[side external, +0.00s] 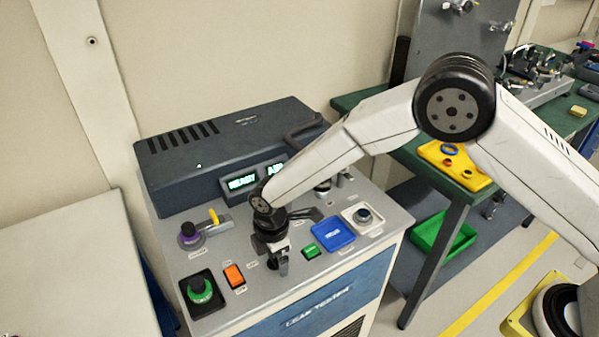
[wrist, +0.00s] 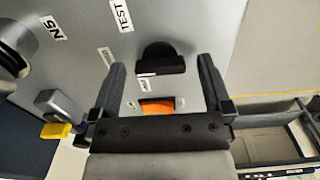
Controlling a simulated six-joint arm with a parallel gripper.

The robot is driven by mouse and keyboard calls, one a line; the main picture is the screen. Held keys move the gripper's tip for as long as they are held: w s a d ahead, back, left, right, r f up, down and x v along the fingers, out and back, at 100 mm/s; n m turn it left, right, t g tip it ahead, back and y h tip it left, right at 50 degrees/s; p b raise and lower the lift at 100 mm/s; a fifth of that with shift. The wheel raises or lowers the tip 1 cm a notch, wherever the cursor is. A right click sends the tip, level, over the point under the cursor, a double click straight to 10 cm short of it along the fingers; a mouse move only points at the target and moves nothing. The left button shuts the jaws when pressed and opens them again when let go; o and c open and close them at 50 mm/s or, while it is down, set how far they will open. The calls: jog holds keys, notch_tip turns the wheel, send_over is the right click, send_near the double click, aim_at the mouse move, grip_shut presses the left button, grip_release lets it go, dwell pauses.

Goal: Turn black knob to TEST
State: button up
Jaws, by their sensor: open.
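The black knob (wrist: 165,58) sits on the grey panel, between and just beyond my fingertips in the wrist view. A white mark shows on its lower left edge, toward a small label whose text I cannot read. The TEST label (wrist: 122,15) lies up and to the left of the knob. My gripper (wrist: 161,72) is open, with one finger on either side of the knob; I cannot tell whether either touches it. In the side view my gripper (side external: 279,260) points down over the panel and largely hides the knob.
A yellow-levered valve (side external: 213,217) stands behind left. A lit display (side external: 243,182) stands behind.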

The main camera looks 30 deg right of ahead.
jog(key=c, duration=1.2)
jog(key=shift+c, duration=0.2)
jog(key=shift+m, duration=0.4)
jog(key=m, duration=1.1)
jog(key=o, duration=1.2)
